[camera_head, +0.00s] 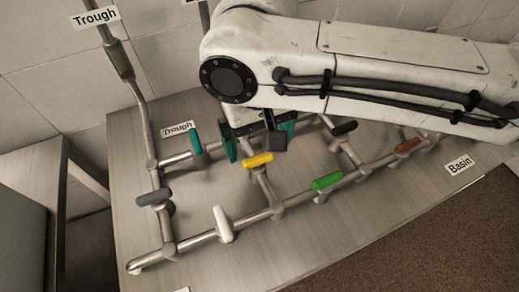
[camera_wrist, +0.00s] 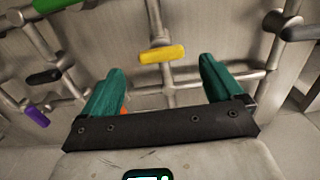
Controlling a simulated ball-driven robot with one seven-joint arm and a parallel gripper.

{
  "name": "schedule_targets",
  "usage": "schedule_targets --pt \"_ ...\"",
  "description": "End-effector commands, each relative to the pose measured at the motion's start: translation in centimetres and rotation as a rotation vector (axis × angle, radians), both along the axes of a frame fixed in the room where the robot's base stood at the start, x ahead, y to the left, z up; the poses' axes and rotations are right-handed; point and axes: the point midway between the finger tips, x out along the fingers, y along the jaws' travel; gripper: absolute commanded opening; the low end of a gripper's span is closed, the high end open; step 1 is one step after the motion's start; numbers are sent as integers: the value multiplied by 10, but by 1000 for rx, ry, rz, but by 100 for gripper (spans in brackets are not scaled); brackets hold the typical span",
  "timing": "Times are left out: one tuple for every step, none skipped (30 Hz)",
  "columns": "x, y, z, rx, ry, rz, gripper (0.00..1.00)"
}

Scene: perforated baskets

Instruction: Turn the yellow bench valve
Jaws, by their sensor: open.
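The yellow valve handle (camera_head: 256,159) sits on a short pipe in the middle of the bench pipework, tilted slightly up to the right. In the wrist view the yellow handle (camera_wrist: 162,54) lies crosswise just beyond the gap between the fingertips. My gripper (camera_head: 259,137) hangs above and behind the handle with its teal fingers spread. In the wrist view my gripper (camera_wrist: 161,68) is open and empty, one finger on each side of the handle's line. No contact with the handle shows. The head view partly hides the pipe behind the gripper.
Nearby handles stand on the same pipes: green (camera_head: 327,182), white (camera_head: 223,224), teal (camera_head: 196,138), grey (camera_head: 154,197), black (camera_head: 344,128) and brown (camera_head: 408,146). A purple handle (camera_wrist: 37,117) shows in the wrist view.

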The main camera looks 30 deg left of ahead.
Motion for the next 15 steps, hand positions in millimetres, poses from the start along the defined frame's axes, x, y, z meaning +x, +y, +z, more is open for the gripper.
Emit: schedule_targets --pt "0 0 -9 -2 0 0 94" --pt "0 0 -14 -1 1 0 94" --pt "0 0 -20 -2 1 1 94" --pt "0 0 -23 -1 0 1 94" --pt "0 0 -27 0 0 1 94" --pt "0 0 -31 -1 -1 1 94" --pt "0 0 -34 -1 -1 1 94" --pt "0 0 -36 -1 -1 1 94" --pt "0 0 -38 1 -1 1 94" --pt "0 1 -39 1 -1 1 94" --pt "0 0 -41 1 -1 1 94" --pt "0 0 -42 1 -1 1 94" --pt "0 0 -42 1 -1 1 94" --pt "0 0 -42 1 -1 1 94" --pt "0 0 -42 1 -1 1 94"
